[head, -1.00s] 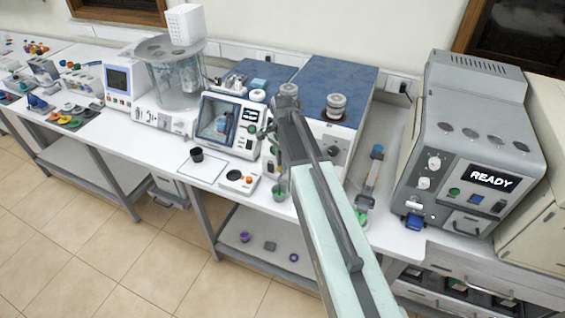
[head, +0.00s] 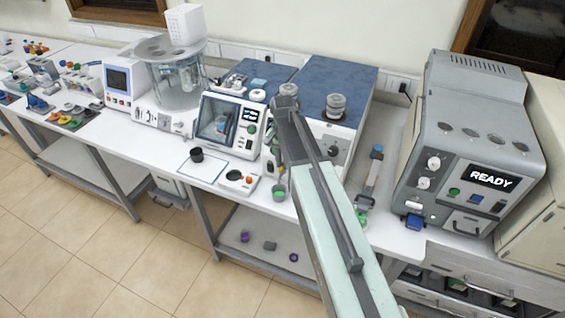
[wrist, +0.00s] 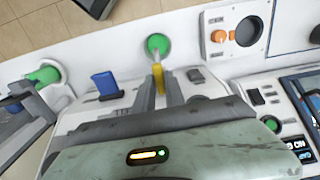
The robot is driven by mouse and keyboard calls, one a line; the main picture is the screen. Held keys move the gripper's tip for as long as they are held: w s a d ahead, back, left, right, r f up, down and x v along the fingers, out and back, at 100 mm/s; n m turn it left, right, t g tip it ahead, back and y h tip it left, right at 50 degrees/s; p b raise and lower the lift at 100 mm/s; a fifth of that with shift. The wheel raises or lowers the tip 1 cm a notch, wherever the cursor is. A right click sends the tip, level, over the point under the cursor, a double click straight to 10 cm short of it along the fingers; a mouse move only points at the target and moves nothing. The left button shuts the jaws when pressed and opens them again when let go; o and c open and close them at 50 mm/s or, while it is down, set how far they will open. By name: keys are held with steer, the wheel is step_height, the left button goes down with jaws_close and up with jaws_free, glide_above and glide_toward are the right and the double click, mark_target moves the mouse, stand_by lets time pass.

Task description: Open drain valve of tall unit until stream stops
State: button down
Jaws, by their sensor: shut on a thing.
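In the wrist view, my gripper (wrist: 160,88) is shut on a yellow valve handle (wrist: 158,76), held between its two grey fingers. A cup with green liquid (wrist: 158,45) sits just beyond the fingertips. In the head view, the cup (head: 279,194) stands at the bench's front edge, below the front of the tall unit with a blue top (head: 335,82). My arm crosses in front of this unit and hides much of its front. The yellow handle is too hidden to make out there. I cannot tell whether a stream is falling.
A blue part (wrist: 105,84) and another green-filled vessel (wrist: 44,75) lie left of my fingers. A small white device with an orange knob (wrist: 218,36) is to the right. A grey machine reading READY (head: 490,178) stands at the bench's right.

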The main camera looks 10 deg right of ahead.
steer(key=c, duration=1.4)
jaws_free()
steer(key=shift+r, duration=0.1)
step_height(320, 180, up, 8)
steer(key=p, duration=0.8)
steer(key=shift+f, duration=0.2)
